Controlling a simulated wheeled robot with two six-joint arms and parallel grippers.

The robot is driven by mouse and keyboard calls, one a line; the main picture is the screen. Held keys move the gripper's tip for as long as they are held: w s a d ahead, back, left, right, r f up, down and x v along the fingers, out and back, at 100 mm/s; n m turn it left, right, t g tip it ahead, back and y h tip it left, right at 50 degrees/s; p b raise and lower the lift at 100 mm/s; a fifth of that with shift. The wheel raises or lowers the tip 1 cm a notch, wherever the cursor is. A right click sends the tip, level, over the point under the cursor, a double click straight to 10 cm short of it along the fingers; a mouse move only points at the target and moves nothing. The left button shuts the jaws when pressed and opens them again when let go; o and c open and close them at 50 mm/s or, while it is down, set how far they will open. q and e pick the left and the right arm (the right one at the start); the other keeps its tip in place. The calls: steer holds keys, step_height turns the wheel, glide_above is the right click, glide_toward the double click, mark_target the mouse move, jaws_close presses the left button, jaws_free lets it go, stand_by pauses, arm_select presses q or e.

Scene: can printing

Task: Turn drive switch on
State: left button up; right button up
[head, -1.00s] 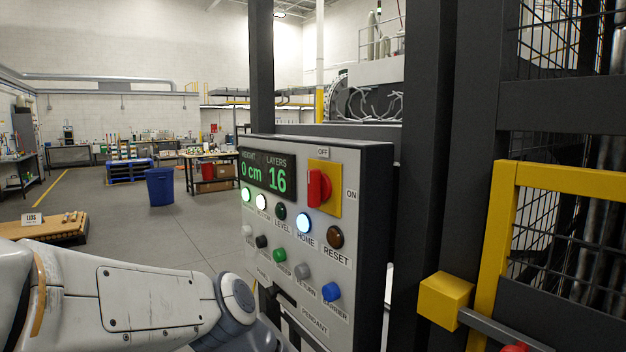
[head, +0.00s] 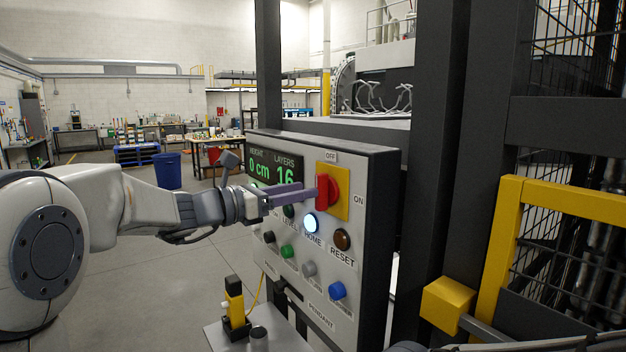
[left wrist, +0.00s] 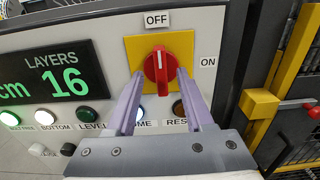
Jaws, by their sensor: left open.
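The drive switch is a red rotary knob (head: 331,187) on a yellow square plate (head: 344,207), on the grey control panel (head: 372,245). OFF is printed above it and ON to its right. In the left wrist view the knob (left wrist: 159,66) stands upright, its handle in line with OFF. My left gripper (head: 313,192) is open at the knob. Its two purple fingers (left wrist: 160,78) reach toward the knob's left and right sides; I cannot tell whether they touch it. In the head view the fingers cover part of the button rows. My right gripper is not in view.
The display (head: 277,168) reads 0 cm and 16 layers. Several buttons lie below the knob, with the HOME button (head: 311,223) lit. A yellow gate frame (head: 505,235) and dark post (head: 435,150) stand to the right. A yellow-black device (head: 235,300) stands below my left arm.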

mark_target(324, 192)
arm_select(q)
steer(key=p+x, duration=0.1)
steer(key=x, duration=0.3)
jaws_close()
